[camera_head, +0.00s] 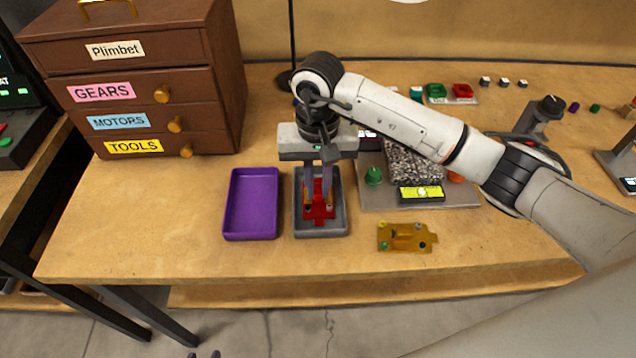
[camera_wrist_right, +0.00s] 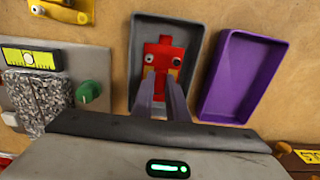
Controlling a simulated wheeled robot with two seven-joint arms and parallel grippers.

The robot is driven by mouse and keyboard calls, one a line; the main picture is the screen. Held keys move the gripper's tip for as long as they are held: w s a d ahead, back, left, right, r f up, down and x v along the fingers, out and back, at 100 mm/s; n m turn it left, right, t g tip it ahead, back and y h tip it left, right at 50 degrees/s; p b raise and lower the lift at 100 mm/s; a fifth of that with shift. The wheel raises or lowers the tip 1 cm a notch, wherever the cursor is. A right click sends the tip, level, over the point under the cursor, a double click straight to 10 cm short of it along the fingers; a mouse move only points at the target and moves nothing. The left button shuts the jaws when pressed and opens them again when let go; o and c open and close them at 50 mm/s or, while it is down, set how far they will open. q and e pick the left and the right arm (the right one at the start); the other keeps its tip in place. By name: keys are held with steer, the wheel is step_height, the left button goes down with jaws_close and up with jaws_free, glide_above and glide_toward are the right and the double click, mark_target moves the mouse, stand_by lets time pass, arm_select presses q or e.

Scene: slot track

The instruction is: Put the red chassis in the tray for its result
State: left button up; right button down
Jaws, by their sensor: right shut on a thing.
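The red chassis (camera_head: 318,211) is inside the grey tray (camera_head: 321,233), on the table's front half. In the right wrist view the red chassis (camera_wrist_right: 165,58) lies lengthwise within the grey tray (camera_wrist_right: 190,24). My right gripper (camera_head: 319,196) points down over the tray and is shut on the chassis; its fingers also show in the right wrist view (camera_wrist_right: 163,93). I cannot tell whether the chassis touches the tray floor. A purple tray (camera_head: 252,203) stands empty just left of the grey one.
A yellow chassis plate (camera_head: 404,238) lies to the right of the grey tray. Behind it is a grey station (camera_head: 450,198) with a green knob (camera_head: 374,176) and a yellow level (camera_head: 421,194). A brown drawer cabinet (camera_head: 130,75) stands at the back left. The table's front left is clear.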

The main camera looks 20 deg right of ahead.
mark_target(318, 190)
steer(key=c, duration=1.7)
jaws_free()
steer(key=shift+c, duration=0.2)
steer(key=shift+r, duration=0.1)
step_height(318, 190, up, 12)
steer(key=b, duration=0.1)
